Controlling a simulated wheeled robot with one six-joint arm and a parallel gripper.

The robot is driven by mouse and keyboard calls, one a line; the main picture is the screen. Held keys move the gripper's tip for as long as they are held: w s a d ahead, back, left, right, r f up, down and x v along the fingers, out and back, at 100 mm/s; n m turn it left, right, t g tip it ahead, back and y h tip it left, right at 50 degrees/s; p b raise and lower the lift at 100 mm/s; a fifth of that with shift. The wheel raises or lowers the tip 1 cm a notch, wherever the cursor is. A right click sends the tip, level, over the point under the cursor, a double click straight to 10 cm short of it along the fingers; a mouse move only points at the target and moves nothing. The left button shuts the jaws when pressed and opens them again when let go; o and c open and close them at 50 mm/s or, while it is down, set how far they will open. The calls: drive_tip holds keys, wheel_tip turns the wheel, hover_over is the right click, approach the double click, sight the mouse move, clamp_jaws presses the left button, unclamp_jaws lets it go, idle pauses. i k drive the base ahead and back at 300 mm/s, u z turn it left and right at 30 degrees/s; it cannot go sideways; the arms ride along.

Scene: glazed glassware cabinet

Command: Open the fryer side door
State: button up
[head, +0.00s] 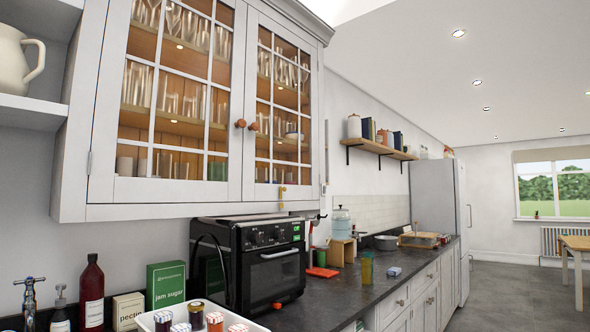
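A grey wall cabinet (78,150) with two glazed doors hangs at the upper left of the head view. Its left door (165,190) and right door (263,192) both look shut. Each has a round copper-brown knob near the middle seam, the left knob (240,123) and the right knob (253,126). A small yellow piece (281,198) shows at the right door's lower edge. A black oven-like fryer (262,262) stands on the counter beneath the right part of the cabinet; its front, with a silver handle, looks shut. My gripper is not in view.
The dark counter (345,308) runs away to the right. A white tray (150,322) of jars, a green box (165,285) and a dark red bottle (91,291) stand left of the fryer. Glasses fill the cabinet shelves. The floor at right (510,290) is clear.

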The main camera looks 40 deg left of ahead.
sight(252, 191)
drive_tip(key=u, duration=0.55)
drive_tip(key=i, duration=1.85)
drive_tip(key=u, duration=0.85)
